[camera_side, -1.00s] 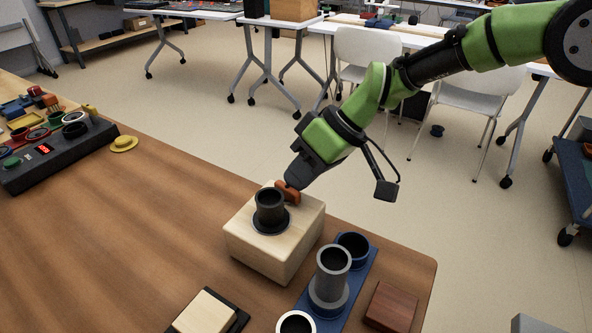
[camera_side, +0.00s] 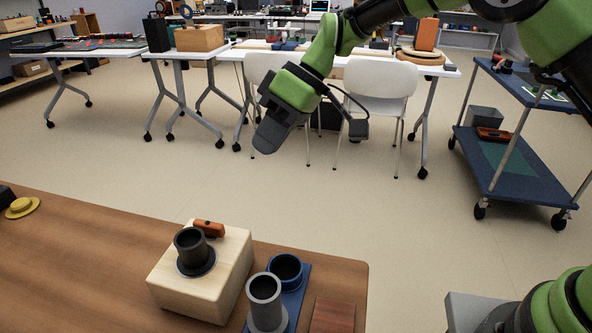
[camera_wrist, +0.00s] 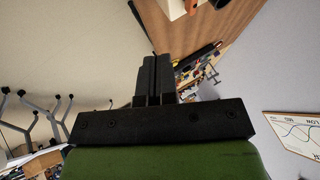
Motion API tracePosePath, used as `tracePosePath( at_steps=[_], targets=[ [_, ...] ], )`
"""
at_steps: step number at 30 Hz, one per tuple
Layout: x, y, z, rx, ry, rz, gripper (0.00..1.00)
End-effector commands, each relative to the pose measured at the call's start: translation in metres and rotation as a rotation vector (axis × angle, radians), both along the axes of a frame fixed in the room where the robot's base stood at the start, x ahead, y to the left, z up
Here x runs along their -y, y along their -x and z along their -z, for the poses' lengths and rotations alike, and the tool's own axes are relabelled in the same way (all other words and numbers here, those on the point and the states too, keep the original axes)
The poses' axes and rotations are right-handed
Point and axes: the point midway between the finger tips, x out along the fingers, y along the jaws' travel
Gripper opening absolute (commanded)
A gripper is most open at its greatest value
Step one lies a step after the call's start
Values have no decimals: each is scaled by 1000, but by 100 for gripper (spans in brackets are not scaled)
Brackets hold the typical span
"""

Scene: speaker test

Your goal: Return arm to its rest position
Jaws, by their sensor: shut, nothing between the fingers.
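My gripper (camera_side: 268,140) is up in the air beyond the table's far edge in the side view, well clear of everything on the table. It is shut and empty; its fingers also show pressed together in the wrist view (camera_wrist: 154,75). On the table stands a light wooden block (camera_side: 222,280) with a black cup-like cylinder (camera_side: 190,250) on top. An orange-brown piece (camera_side: 209,228) lies on the block behind the cylinder.
A blue tray (camera_side: 296,305) with a grey cylinder (camera_side: 264,305) and a blue cup (camera_side: 286,268) is right of the block, beside a dark wooden block (camera_side: 332,316). White chairs (camera_side: 380,85) and a blue cart (camera_side: 510,170) stand beyond. Open floor surrounds my gripper.

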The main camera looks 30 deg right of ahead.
Motion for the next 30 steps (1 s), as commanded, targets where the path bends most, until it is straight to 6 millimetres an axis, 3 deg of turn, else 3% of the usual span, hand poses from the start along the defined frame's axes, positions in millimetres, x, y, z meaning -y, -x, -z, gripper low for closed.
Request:
tracePosePath(
  at_steps=[5,11,15,21,26,30],
  targets=[
    [5,3,-10,1,8,23,0],
    [37,32,-64,-2,54,190,0],
    [66,71,-101,-3,85,359,0],
    [105,138,-131,11,105,609,0],
    [130,192,-134,33,96,806,0],
    [145,230,-124,52,77,950,0]
  ],
)
